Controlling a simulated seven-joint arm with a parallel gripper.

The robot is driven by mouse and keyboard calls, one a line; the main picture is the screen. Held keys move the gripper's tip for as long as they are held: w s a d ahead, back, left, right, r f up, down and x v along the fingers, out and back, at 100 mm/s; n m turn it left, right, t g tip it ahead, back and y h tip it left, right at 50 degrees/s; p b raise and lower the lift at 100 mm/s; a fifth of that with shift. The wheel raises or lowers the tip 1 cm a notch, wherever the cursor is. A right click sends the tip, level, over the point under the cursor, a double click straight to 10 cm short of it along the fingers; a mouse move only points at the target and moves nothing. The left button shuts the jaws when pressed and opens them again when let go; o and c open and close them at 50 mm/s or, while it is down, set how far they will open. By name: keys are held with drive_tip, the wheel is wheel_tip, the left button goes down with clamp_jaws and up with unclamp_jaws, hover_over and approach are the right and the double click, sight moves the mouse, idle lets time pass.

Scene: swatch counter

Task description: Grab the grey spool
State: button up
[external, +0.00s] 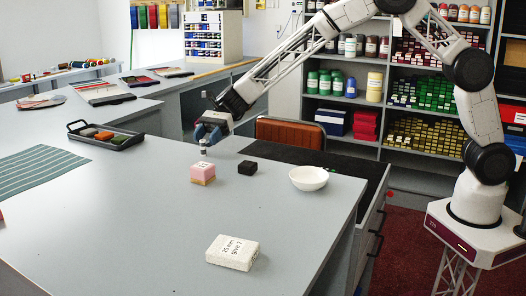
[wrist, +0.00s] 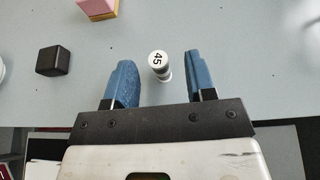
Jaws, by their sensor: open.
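The grey spool (external: 204,150) is a small upright cylinder standing on the grey counter, just below my gripper's blue fingers in the external view. In the wrist view the spool (wrist: 164,73) shows a pale round top marked "45" and lies between the two fingers, with a gap on each side. My gripper (external: 209,132) is open and empty; in the wrist view its fingers (wrist: 160,62) point toward the counter on either side of the spool. I cannot tell whether the fingertips are down at the spool's height. Nothing visible touches it.
A pink and tan block (external: 203,174) and a black block (external: 247,168) stand close by. A white bowl (external: 309,178) is farther right, and a white labelled box (external: 233,252) is in front. A black tray (external: 106,135) with coloured pieces is at left. Bare counter lies between them.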

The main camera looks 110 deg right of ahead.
sight(201, 157)
drive_tip(key=shift+x, duration=2.2)
drive_tip(key=shift+s+f, duration=0.1)
clamp_jaws()
drive_tip(key=shift+r, duration=0.2)
drive_tip(key=shift+r, duration=1.55)
drive_tip(key=s+a, duration=0.2)
drive_tip(key=s, duration=0.5)
drive_tip(key=s+a+r, duration=0.1)
drive_tip(key=s+a, duration=0.1)
drive_tip(key=s, duration=0.6)
drive_tip(key=shift+s+r, duration=0.25)
